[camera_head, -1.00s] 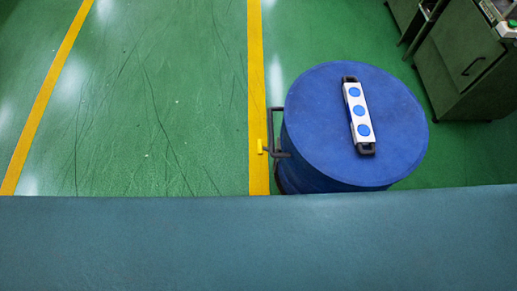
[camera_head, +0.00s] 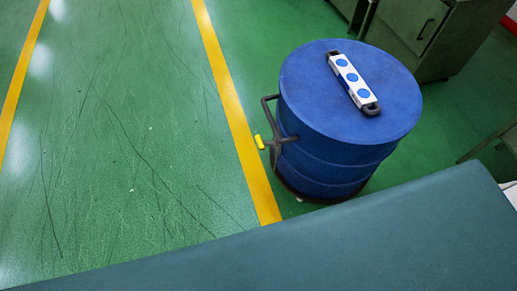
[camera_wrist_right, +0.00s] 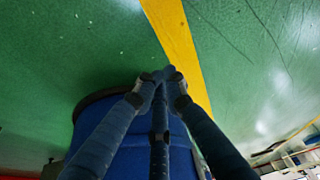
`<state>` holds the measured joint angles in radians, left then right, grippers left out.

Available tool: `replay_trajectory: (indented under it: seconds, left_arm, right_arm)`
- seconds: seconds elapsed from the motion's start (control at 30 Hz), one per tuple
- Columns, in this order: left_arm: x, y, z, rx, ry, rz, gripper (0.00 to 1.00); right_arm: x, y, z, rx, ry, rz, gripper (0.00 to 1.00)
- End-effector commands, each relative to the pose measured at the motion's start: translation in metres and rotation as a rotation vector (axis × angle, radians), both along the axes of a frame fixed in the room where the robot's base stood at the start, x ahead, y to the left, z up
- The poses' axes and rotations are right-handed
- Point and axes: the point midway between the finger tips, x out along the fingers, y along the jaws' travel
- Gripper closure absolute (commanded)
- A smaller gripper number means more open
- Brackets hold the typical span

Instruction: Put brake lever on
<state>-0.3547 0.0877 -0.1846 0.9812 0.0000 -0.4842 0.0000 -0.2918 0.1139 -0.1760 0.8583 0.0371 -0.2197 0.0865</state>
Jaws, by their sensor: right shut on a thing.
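A blue drum (camera_head: 345,160) stands upright on a low dark wheeled base (camera_head: 325,197). A dark handle frame (camera_head: 266,108) rises at its left side. In the right wrist view, my right gripper (camera_wrist_right: 165,80) is shut on a dark bar (camera_wrist_right: 159,130), which looks like the handle. The blue drum (camera_wrist_right: 135,158) is behind the fingers. The brake lever cannot be made out there. Neither gripper shows in the head view.
A white power-strip-like bar (camera_head: 352,80) with blue discs and dark end handles lies on the drum lid. Green cabinets (camera_head: 425,35) stand behind at the right. A yellow floor line (camera_head: 235,110) passes left of the drum. The floor left of it is clear.

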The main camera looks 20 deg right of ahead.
Motion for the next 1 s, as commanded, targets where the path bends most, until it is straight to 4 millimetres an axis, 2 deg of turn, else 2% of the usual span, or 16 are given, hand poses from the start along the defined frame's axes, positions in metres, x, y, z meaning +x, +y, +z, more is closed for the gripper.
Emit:
replay_trajectory:
  seconds: [0.03,0.27,0.37,0.47,0.6,0.7,0.83,1.0]
  left_arm:
    - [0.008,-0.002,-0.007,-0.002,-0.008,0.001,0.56]
    - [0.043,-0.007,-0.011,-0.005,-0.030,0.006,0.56]
    - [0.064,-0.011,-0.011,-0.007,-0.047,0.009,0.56]
    - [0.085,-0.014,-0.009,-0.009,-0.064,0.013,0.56]
    - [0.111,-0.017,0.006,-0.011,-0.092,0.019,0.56]
    - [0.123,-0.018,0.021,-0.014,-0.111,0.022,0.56]
    - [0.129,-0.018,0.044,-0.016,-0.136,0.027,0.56]
    - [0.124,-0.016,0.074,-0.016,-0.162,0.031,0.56]
  right_arm:
    - [0.013,-0.001,-0.007,0.005,-0.025,-0.010,1.00]
    - [0.078,-0.004,-0.009,0.037,-0.149,-0.064,1.00]
    - [0.117,-0.005,-0.008,0.061,-0.226,-0.094,1.00]
    - [0.163,-0.007,-0.001,0.097,-0.327,-0.130,1.00]
    - [0.227,-0.008,0.022,0.161,-0.483,-0.177,1.00]
    - [0.265,-0.007,0.044,0.211,-0.591,-0.203,1.00]
    - [0.304,-0.005,0.080,0.284,-0.726,-0.227,1.00]
    - [0.332,0.001,0.127,0.371,-0.862,-0.240,1.00]
